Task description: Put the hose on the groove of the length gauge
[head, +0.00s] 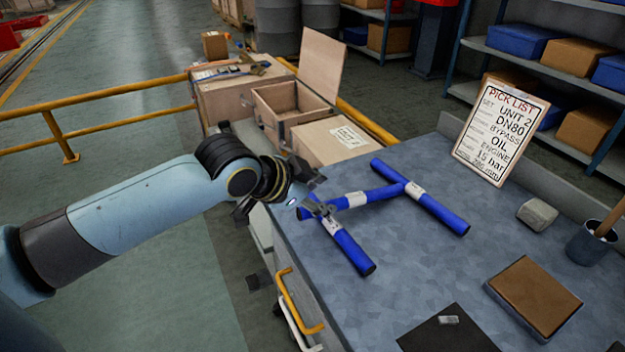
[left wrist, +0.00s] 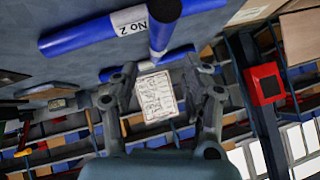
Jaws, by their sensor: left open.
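Three blue hoses with white labels lie on the grey bench. The left hose (head: 351,250) points toward the front, the middle hose (head: 372,197) lies crosswise, and the right hose (head: 441,212) lies beyond it. My left gripper (head: 316,195) is open at the near end of the middle hose, above the left hose. In the left wrist view my open fingers (left wrist: 160,68) have nothing between them. The hose labelled "No 2" (left wrist: 85,38) and a hose end (left wrist: 165,9) show above them. I cannot pick out the length gauge or its groove. My right gripper is out of view.
The bench (head: 400,285) also holds a pick list board (head: 500,130), a grey block (head: 537,214), a dark cup (head: 590,243), a brown board (head: 535,295) and a black mat (head: 448,335). Wooden crates (head: 340,140) stand behind the bench's left edge.

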